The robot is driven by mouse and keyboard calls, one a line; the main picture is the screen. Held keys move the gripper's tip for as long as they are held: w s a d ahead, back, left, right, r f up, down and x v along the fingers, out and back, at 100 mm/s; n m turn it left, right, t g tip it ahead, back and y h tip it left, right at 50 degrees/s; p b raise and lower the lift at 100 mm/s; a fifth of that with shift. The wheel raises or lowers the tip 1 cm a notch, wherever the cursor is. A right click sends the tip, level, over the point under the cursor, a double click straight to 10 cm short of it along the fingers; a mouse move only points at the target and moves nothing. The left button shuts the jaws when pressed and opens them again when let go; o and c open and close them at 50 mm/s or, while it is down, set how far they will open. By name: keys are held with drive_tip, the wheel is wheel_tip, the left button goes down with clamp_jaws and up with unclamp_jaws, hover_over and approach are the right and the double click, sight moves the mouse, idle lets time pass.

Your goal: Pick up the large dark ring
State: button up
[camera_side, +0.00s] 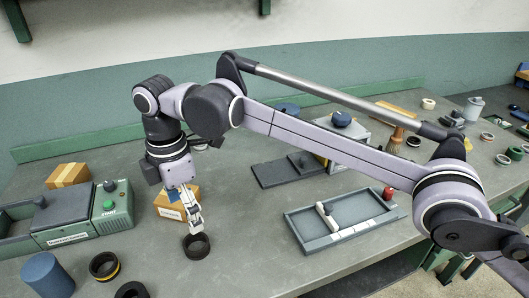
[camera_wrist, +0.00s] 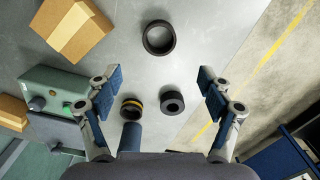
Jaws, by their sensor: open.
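The large dark ring (camera_side: 198,253) lies flat on the grey bench in the side view. It also shows in the wrist view (camera_wrist: 159,52), at the upper middle, its whole rim visible. My gripper (camera_side: 194,226) is at the ring's back edge in the side view, pointing down; I cannot tell whether it touches. In the wrist view my gripper (camera_wrist: 160,77) is open, with its two blue-padded fingers wide apart and nothing held. The ring is ahead of the fingers there, not between their pads.
A yellow-banded ring (camera_side: 104,276), a thick black ring (camera_side: 120,290) and a blue cylinder (camera_side: 46,276) stand at front left. A cardboard box (camera_side: 172,209) is close behind my gripper. A green START machine (camera_side: 112,212) is left; a grey tray (camera_side: 300,236) is right.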

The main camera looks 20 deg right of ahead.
sight(194, 239)
drive_tip(key=shift+w+d+f, duration=0.1)
drive_tip(key=shift+d+f, duration=0.05)
drive_tip(key=shift+f, duration=5.1)
drive_tip(key=c, duration=1.4)
